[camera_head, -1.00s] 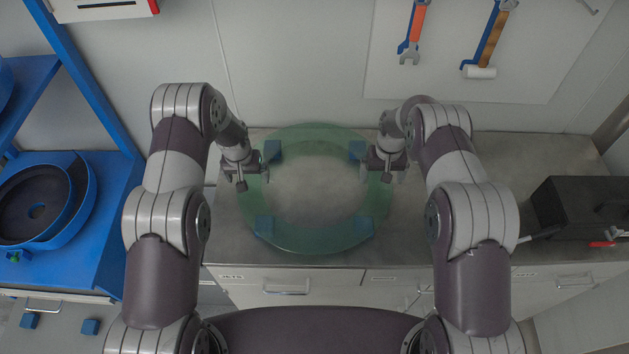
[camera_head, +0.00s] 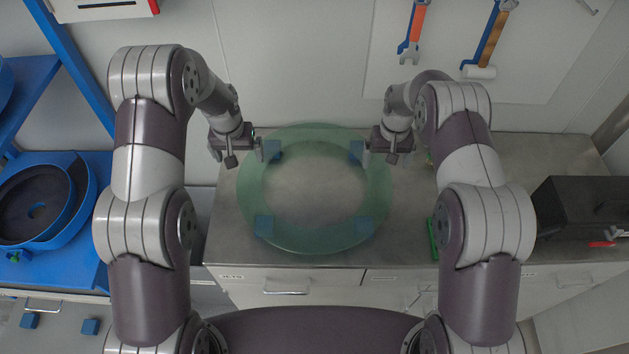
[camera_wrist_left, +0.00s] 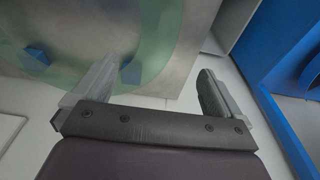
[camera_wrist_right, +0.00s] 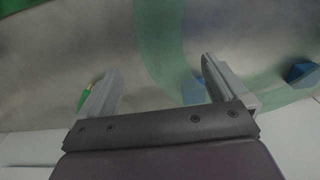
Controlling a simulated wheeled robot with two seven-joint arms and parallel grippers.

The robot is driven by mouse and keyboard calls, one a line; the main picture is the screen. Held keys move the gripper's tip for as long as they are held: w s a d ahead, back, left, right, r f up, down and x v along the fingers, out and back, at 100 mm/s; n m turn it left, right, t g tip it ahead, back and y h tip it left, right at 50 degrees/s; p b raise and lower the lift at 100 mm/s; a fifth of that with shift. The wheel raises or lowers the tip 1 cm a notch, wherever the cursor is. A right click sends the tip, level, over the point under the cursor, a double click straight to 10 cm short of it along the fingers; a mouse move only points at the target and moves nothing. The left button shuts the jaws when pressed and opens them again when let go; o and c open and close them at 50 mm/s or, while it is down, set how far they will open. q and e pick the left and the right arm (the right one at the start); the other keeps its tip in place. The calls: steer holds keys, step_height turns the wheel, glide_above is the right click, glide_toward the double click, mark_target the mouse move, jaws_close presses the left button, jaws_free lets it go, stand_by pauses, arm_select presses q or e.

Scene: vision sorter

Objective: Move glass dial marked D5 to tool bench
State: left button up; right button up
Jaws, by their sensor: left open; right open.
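The glass dial (camera_head: 315,245) is a large pale green see-through ring on several blue blocks on the steel bench top, in the head view. No D5 mark can be read. My left gripper (camera_head: 246,155) is open and empty at the dial's far left edge. My right gripper (camera_head: 384,156) is open and empty at the dial's far right edge. In the right wrist view the dial's curved band (camera_wrist_right: 160,45) passes between the spread fingers (camera_wrist_right: 158,80).
A blue shelf (camera_head: 90,215) with a dark round part stands at the left. A black box (camera_head: 585,205) sits on the bench at the right. A green item (camera_head: 433,238) lies near my right arm. Tools (camera_head: 413,35) hang on the back wall.

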steer(key=shift+r, duration=2.3)
steer(key=shift+s, duration=0.1)
